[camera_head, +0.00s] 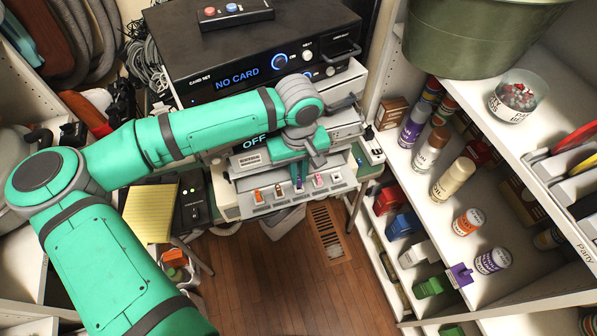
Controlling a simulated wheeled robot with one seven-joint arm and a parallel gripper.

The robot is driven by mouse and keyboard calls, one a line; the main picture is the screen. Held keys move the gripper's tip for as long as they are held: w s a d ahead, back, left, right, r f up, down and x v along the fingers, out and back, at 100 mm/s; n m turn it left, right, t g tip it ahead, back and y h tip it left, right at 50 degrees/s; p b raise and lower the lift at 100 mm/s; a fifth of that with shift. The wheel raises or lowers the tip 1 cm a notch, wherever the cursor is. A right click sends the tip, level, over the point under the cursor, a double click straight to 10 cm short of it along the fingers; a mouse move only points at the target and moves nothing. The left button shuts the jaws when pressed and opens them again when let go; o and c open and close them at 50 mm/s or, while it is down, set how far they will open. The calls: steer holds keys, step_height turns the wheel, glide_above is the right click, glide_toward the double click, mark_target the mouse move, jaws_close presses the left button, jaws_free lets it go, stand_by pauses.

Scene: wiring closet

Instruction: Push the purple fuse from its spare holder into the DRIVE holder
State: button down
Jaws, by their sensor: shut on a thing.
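A pale panel (245,207) on the equipment stack carries a row of small coloured fuses in holders. A narrow purple fuse (299,184) shows near the middle of that row. My gripper (300,172) reaches down over the panel from above, right at the purple fuse. It is shut on the purple fuse, and its fingers and wrist hide the fuse's upper part. An orange fuse (258,196) is to the left and a pink fuse (318,180) to the right. The holder labels are too small to read, so I cannot tell which one is DRIVE.
A black unit (225,55) reading "NO CARD" stands above, and an "OFF" display sits behind my wrist. A yellow notepad (150,212) lies left. Shelves with bottles (413,125) and a separate purple item (460,274) stand right. The wooden floor (275,290) in front is clear.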

mark_target(299, 178)
steer(key=shift+f, duration=1.05)
steer(key=c, duration=1.8)
jaws_free()
steer(key=shift+o, duration=0.2)
steer(key=shift+r, duration=2.5)
step_height(299, 178, up, 11)
steer(key=shift+f, duration=0.1)
